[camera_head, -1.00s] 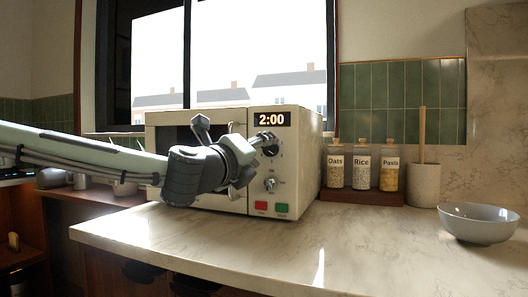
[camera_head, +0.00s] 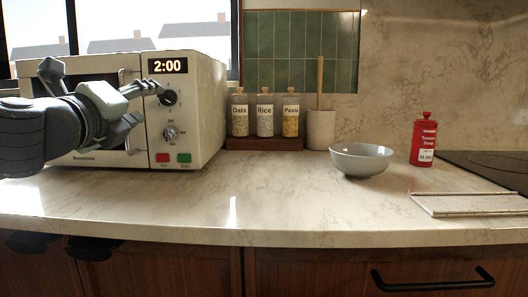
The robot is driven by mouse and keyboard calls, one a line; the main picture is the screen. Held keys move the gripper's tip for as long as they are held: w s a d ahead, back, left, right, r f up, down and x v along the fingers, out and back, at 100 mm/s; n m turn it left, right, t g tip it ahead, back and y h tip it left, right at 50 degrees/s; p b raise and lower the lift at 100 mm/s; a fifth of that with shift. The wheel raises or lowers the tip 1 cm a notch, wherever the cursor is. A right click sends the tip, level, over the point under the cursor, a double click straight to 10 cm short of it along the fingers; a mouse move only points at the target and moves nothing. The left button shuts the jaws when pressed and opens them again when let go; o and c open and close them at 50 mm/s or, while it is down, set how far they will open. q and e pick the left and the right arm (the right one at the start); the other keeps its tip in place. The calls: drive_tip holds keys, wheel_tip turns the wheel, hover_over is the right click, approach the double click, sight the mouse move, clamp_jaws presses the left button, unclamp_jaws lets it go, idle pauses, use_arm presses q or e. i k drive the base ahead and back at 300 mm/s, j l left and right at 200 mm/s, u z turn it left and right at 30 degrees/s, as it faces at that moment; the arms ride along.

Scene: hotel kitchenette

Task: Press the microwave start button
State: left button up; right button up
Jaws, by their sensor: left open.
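The cream microwave (camera_head: 207,105) stands at the left of the counter, and its display (camera_head: 167,66) reads 2:00. At the bottom of its control panel, the green start button (camera_head: 184,158) is in plain view to the right of a red button (camera_head: 162,157). An upper knob (camera_head: 168,97) and a lower knob (camera_head: 170,133) are above them. My left gripper (camera_head: 138,105) is open and empty in front of the microwave, above and left of the green button, with a finger close to the upper knob. It hides part of the door. My right gripper is out of view.
Oats, rice and pasta jars (camera_head: 265,115) stand on a wooden base right of the microwave. A utensil holder (camera_head: 320,130), grey bowl (camera_head: 361,160), red bottle (camera_head: 424,138), light board (camera_head: 470,204) and dark cooktop (camera_head: 490,168) follow rightward. The counter (camera_head: 270,205) before the microwave is clear.

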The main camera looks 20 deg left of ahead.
sight(183, 157)
drive_tip(key=k+l, duration=0.15)
drive_tip(key=k, duration=0.35)
drive_tip(key=k+l, duration=0.15)
drive_tip(key=k, duration=0.35)
